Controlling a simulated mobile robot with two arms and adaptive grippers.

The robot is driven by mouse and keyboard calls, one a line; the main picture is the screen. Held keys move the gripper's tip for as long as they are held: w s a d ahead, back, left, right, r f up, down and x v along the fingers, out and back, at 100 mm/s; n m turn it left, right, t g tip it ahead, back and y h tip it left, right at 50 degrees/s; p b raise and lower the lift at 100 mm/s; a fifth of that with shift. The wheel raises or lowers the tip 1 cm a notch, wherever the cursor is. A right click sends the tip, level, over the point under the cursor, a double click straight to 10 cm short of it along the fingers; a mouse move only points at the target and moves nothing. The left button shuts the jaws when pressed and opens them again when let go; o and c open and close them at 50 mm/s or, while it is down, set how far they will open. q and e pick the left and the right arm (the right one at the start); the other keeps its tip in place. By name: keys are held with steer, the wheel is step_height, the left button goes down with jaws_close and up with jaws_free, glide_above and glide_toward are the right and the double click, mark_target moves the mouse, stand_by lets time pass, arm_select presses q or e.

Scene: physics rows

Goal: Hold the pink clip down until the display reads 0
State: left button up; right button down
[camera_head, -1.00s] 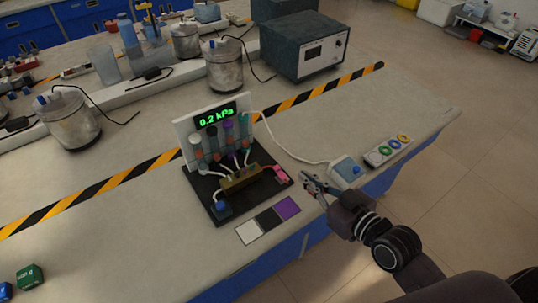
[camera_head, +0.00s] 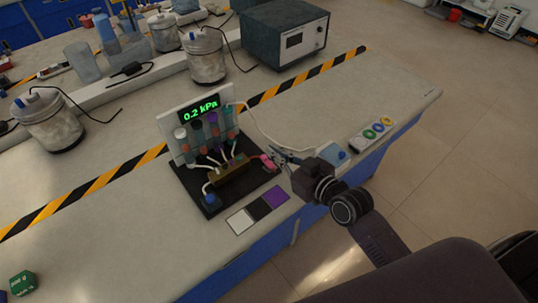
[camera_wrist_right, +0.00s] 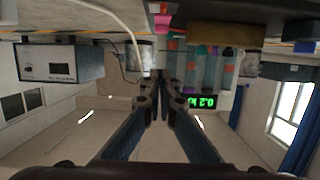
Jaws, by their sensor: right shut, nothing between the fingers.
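The pink clip (camera_head: 267,162) sits at the right end of the brass-coloured manifold block (camera_head: 230,174) on the black base. The display (camera_head: 199,110) on the white panel above reads 0.2 kPa in green. My right gripper (camera_head: 279,157) is shut and empty, its tips just right of the clip; I cannot tell whether they touch it. In the right wrist view, which is upside down, the shut fingertips (camera_wrist_right: 157,82) point toward the tubes and the pink clip (camera_wrist_right: 163,19) shows above them. The display (camera_wrist_right: 199,102) shows there too. My left gripper is not in view.
A blue-topped box (camera_head: 338,155) and a strip with coloured rings (camera_head: 373,133) lie right of my gripper. A white, black and purple card (camera_head: 258,210) lies in front of the base. A pale tube runs behind the gripper. The bench's front edge is close.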

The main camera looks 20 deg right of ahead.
mark_target(264, 158)
steer(key=shift+x, duration=1.15)
steer(key=f, duration=0.2)
steer(key=shift+w+a+f, duration=0.1)
steer(key=shift+w+f, duration=0.15)
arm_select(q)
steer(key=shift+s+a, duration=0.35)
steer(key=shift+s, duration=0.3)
arm_select(e)
steer(key=shift+f, duration=0.8)
steer(key=shift+s, duration=0.1)
steer(key=shift+r, duration=0.1)
steer(key=p, duration=0.2)
steer(key=g+p, duration=0.1)
steer(key=p, duration=0.2)
steer(key=shift+w+h+p, duration=0.25)
steer(key=shift+h+p, duration=0.05)
steer(key=shift+a+f+b, duration=0.1)
steer(key=shift+f+b, duration=0.2)
steer(key=shift+f, duration=0.15)
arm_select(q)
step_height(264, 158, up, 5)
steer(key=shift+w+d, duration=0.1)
arm_select(e)
steer(key=shift+s+f+g, duration=0.2)
steer(key=shift+f+g, duration=0.05)
steer(key=shift+g, duration=0.05)
